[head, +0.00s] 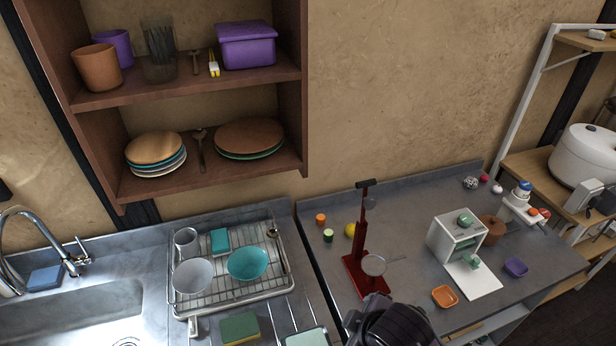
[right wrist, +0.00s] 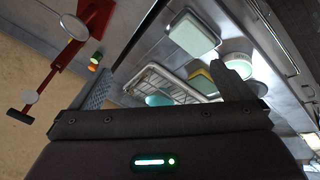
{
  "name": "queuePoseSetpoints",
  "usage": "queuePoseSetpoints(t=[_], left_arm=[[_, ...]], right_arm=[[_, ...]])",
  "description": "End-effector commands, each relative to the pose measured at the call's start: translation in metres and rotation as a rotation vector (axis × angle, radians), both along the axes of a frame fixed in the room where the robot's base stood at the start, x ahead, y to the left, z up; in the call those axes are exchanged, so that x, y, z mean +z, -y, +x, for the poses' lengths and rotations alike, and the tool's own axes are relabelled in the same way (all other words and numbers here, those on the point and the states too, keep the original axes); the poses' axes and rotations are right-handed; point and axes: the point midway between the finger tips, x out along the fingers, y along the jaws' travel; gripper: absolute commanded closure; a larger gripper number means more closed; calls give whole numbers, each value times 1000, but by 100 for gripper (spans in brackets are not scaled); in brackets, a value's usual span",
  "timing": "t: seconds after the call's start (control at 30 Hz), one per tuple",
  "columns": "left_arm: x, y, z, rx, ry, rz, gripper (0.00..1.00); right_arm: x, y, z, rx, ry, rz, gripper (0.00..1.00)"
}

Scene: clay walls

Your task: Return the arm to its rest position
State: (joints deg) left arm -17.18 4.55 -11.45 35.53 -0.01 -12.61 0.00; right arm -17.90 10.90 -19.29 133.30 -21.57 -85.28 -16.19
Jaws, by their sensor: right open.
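The task names only my arm. In the head view, a dark part of my right arm shows at the bottom edge, in front of the red stand (head: 362,262) on the counter. In the right wrist view, my right gripper (right wrist: 165,84) is open, with its two fingers wide apart and nothing between them. Beyond the fingers lie the dish rack (right wrist: 178,88) and a pale green-white tray (right wrist: 194,34). My left gripper is in neither view.
The dish rack (head: 236,296) holds bowls and a cup beside the sink (head: 75,315). A wall shelf (head: 205,183) with plates and cups hangs above. A small white machine (head: 447,237), an orange dish (head: 445,296) and a purple bowl (head: 516,267) stand on the right counter.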

Motion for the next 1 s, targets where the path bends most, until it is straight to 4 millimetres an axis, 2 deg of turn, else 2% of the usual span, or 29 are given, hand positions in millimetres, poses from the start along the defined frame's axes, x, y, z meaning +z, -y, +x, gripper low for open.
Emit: queuePoseSetpoints(t=[0.1, 0.4, 0.5, 0.77, 0.87, 0.97, 1.0], left_arm=[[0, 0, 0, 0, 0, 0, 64], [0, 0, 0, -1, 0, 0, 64], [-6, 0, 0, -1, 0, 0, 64], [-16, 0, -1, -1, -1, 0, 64], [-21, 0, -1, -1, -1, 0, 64], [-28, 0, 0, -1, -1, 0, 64], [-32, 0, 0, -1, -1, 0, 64]], right_arm=[[-3, 33, -14, -273, -76, 83, 0], [-9, 106, -58, -865, -213, 218, 0], [-42, 103, -48, -850, -220, 211, 0], [-123, 100, -37, -844, -243, 197, 0], [-164, 99, -36, -842, -254, 191, 0], [-215, 99, -39, -840, -270, 182, 0], [-239, 99, -42, -839, -278, 176, 0]])
